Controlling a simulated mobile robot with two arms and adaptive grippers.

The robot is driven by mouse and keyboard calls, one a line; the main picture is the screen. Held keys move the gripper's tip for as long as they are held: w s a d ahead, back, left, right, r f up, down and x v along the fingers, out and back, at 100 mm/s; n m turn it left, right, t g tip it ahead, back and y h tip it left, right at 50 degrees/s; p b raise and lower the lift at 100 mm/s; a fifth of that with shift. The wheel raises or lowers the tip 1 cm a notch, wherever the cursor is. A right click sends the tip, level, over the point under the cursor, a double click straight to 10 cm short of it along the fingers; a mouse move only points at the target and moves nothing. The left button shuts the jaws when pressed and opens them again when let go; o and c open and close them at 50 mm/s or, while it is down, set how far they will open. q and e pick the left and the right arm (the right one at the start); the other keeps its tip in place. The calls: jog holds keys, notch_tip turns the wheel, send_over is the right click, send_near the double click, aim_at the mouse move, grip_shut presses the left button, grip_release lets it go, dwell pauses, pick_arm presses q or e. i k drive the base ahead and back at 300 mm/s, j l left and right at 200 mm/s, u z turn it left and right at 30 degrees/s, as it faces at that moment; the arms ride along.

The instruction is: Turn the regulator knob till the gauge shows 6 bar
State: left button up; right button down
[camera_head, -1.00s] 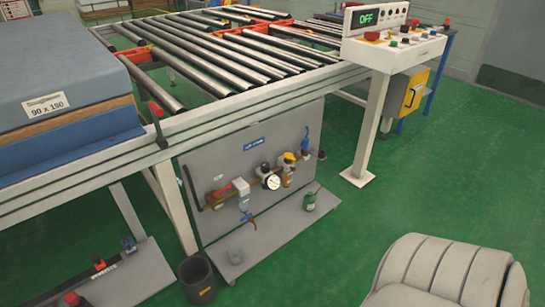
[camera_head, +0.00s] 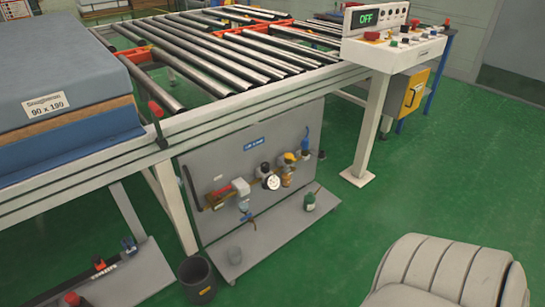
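A round white gauge (camera_head: 272,182) sits on a brass air line on the grey panel (camera_head: 230,155) below the roller conveyor. Its needle is too small to read. A dark-topped unit (camera_head: 263,168) stands just above and left of the gauge, and a yellow-topped unit (camera_head: 288,158) to its right. I cannot tell for certain which of them is the regulator knob. A white block and a red part are on the line further left. Neither of my grippers is in view.
A blue mattress (camera_head: 60,70) lies on the left. A control box (camera_head: 393,50) reading OFF stands at the upper right.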

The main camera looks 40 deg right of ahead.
aim_at(265, 165)
jog(key=z, duration=1.45)
